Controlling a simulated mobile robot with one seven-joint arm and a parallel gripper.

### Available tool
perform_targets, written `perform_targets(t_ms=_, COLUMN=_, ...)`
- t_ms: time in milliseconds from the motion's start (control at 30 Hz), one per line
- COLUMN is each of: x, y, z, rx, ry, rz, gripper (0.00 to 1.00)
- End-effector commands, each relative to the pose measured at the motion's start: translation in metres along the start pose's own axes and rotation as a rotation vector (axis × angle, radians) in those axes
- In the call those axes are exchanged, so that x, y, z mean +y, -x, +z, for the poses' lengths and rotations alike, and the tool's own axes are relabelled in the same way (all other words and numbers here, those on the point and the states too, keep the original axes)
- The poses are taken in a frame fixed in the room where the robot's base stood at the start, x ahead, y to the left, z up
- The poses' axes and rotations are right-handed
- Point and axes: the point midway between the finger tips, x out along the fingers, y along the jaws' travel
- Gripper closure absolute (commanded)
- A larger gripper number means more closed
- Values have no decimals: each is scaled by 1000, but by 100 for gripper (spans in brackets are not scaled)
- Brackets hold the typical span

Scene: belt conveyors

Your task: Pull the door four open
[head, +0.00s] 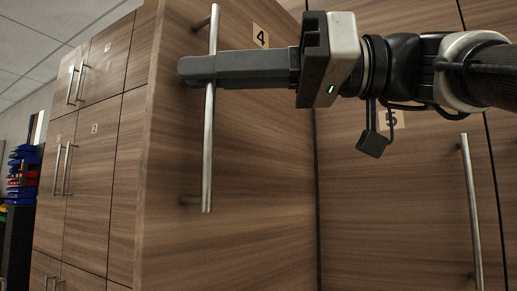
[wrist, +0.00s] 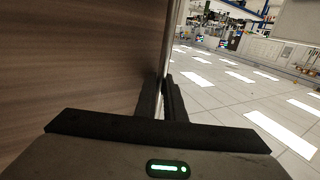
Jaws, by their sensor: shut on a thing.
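Door four (head: 255,150) is a brown wood-grain panel marked with a "4" label in the head view. It appears to stand at an angle to the cabinet fronts at left; no interior shows. A long upright metal bar handle (head: 208,150) is fixed near its left edge. My gripper (head: 195,68) reaches in from the right and is shut on the upper part of this handle, the bar passing by the fingertips. In the wrist view, my dark fingers (wrist: 164,98) are close together beside the brown door face (wrist: 75,65).
Door five (head: 400,200), with its own bar handle (head: 471,205), stands at right behind my arm. More cabinet doors (head: 85,180) with handles line the left. Blue and red bins (head: 22,175) are at far left. The wrist view shows open tiled floor (wrist: 235,90) at right.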

Motion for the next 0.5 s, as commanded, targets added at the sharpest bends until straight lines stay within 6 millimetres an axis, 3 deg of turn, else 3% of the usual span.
perform_targets(t_ms=167, x=0, y=0, z=-1, rx=2, ry=1, rz=1, gripper=100)
perform_targets(t_ms=200, x=0, y=0, z=-1, rx=2, ry=1, rz=1, gripper=84)
perform_targets(t_ms=500, x=0, y=2, z=-1, rx=1, ry=0, rz=1, gripper=83)
